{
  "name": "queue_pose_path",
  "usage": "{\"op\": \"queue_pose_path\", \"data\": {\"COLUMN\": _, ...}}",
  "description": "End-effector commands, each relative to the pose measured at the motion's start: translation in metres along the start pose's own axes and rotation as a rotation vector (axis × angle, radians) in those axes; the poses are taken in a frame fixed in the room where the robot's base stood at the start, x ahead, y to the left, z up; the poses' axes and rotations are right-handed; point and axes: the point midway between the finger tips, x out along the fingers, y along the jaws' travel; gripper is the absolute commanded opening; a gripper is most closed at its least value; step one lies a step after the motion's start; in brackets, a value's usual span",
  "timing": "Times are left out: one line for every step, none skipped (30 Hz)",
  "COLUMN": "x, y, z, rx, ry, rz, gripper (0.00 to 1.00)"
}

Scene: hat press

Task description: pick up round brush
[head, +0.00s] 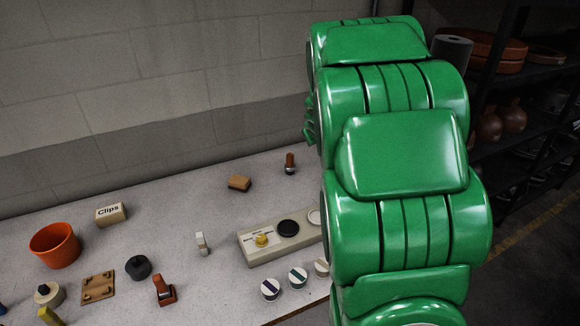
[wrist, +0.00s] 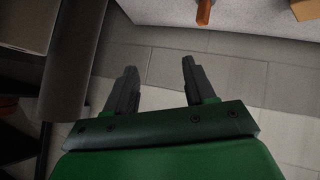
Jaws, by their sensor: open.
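No thing is certainly the round brush. An upright brown-handled tool with a dark round base (head: 290,164) stands at the table's back. A brown handle (wrist: 204,12), perhaps the same tool, shows beyond my fingertips, cut by the picture's top. A round beige piece with a dark knob (head: 48,294) and a dark round piece (head: 138,268) lie at the front left.
The pale table (head: 190,204) holds an orange pot (head: 55,246), a Clips box (head: 110,214), a brown block (head: 239,183), a rectangular-based brown stamp (head: 164,291) and a beige control panel (head: 264,257). Dark shelves (head: 490,95) stand at right. The table's middle back is fairly clear.

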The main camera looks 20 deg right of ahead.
Motion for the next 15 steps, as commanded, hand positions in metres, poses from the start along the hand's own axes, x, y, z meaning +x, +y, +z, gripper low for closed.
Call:
{"op": "queue_pose_path", "data": {"x": 0.014, "y": 0.002, "z": -0.001, "rx": -0.007, "ry": 0.022, "rz": -0.014, "gripper": 0.54}}
{"op": "queue_pose_path", "data": {"x": 0.021, "y": 0.003, "z": -0.002, "rx": -0.009, "ry": 0.036, "rz": -0.023, "gripper": 0.54}}
{"op": "queue_pose_path", "data": {"x": 0.029, "y": 0.004, "z": -0.005, "rx": -0.015, "ry": 0.061, "rz": -0.037, "gripper": 0.54}}
{"op": "queue_pose_path", "data": {"x": 0.036, "y": 0.004, "z": -0.007, "rx": -0.02, "ry": 0.078, "rz": -0.049, "gripper": 0.54}}
{"op": "queue_pose_path", "data": {"x": 0.042, "y": 0.004, "z": -0.008, "rx": -0.024, "ry": 0.091, "rz": -0.06, "gripper": 0.54}}
{"op": "queue_pose_path", "data": {"x": 0.051, "y": 0.003, "z": -0.008, "rx": -0.027, "ry": 0.112, "rz": -0.079, "gripper": 0.54}}
{"op": "queue_pose_path", "data": {"x": 0.058, "y": 0.003, "z": -0.009, "rx": -0.03, "ry": 0.127, "rz": -0.093, "gripper": 0.54}}
{"op": "queue_pose_path", "data": {"x": 0.063, "y": 0.002, "z": -0.008, "rx": -0.034, "ry": 0.14, "rz": -0.106, "gripper": 0.54}}
{"op": "queue_pose_path", "data": {"x": 0.071, "y": 0.001, "z": -0.009, "rx": -0.036, "ry": 0.162, "rz": -0.127, "gripper": 0.54}}
{"op": "queue_pose_path", "data": {"x": 0.077, "y": 0.0, "z": -0.009, "rx": -0.039, "ry": 0.175, "rz": -0.143, "gripper": 0.54}}
{"op": "queue_pose_path", "data": {"x": 0.083, "y": -0.001, "z": -0.007, "rx": -0.04, "ry": 0.187, "rz": -0.159, "gripper": 0.54}}
{"op": "queue_pose_path", "data": {"x": 0.09, "y": -0.004, "z": -0.006, "rx": -0.042, "ry": 0.207, "rz": -0.183, "gripper": 0.54}}
{"op": "queue_pose_path", "data": {"x": 0.095, "y": -0.005, "z": -0.006, "rx": -0.044, "ry": 0.221, "rz": -0.2, "gripper": 0.54}}
{"op": "queue_pose_path", "data": {"x": 0.1, "y": -0.006, "z": -0.005, "rx": -0.044, "ry": 0.234, "rz": -0.217, "gripper": 0.54}}
{"op": "queue_pose_path", "data": {"x": 0.106, "y": -0.009, "z": -0.004, "rx": -0.046, "ry": 0.255, "rz": -0.244, "gripper": 0.54}}
